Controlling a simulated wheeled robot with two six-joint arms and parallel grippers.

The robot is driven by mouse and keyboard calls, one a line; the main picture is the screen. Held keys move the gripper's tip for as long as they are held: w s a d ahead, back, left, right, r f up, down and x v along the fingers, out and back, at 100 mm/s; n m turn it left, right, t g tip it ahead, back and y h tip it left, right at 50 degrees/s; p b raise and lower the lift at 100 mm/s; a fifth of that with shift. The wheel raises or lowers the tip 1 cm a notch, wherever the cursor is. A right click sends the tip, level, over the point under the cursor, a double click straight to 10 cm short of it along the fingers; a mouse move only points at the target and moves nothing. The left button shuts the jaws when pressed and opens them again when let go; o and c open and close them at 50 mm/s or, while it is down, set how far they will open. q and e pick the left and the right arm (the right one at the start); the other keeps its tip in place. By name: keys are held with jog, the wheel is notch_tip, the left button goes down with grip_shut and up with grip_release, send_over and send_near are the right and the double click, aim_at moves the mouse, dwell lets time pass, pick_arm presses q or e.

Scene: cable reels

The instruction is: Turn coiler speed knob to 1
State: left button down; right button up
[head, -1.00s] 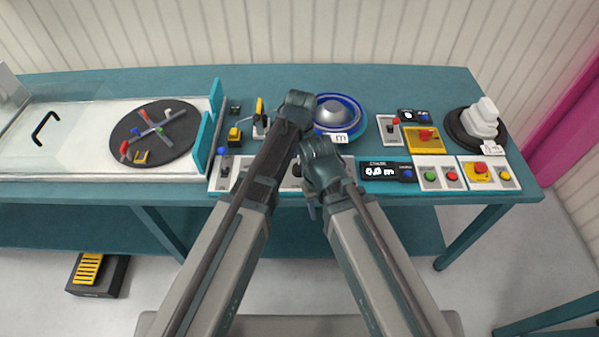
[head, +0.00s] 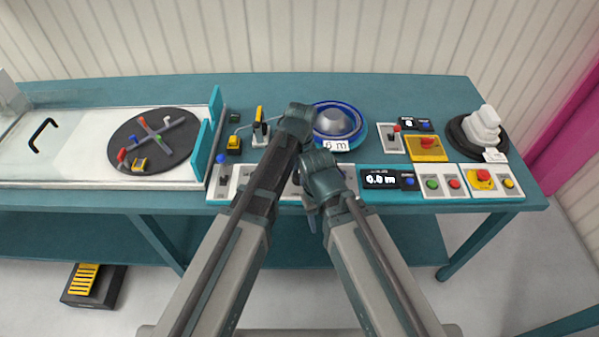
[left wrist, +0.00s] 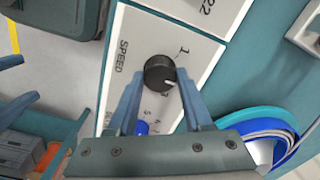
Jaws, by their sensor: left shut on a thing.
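The coiler speed knob (left wrist: 159,73) is a small round black dial with a white mark, on a white panel lettered SPEED. Its mark points right and slightly down in the left wrist view, below the printed 1, toward the right finger. My left gripper (left wrist: 160,82) is shut on the knob, one finger on each side. Some scale figures are covered by the fingers. In the head view my arms hide the knob. My right gripper (head: 314,208) is close by at the table's front edge; its parted fingers show at the left edge of the left wrist view (left wrist: 16,82).
A blue coiler reel (head: 336,122) stands just behind my arms. A display reading 0.0 m (head: 380,180) and push buttons (head: 443,183) are to the right. A turntable (head: 153,140) lies left. My two arms are very close together.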

pick_arm(q)
jog(key=n, duration=0.5)
jog(key=shift+n, duration=0.4)
jog(key=n, duration=0.6)
jog(key=shift+w, duration=0.1)
dwell(0.4)
jog(key=shift+c, duration=1.6)
grip_release()
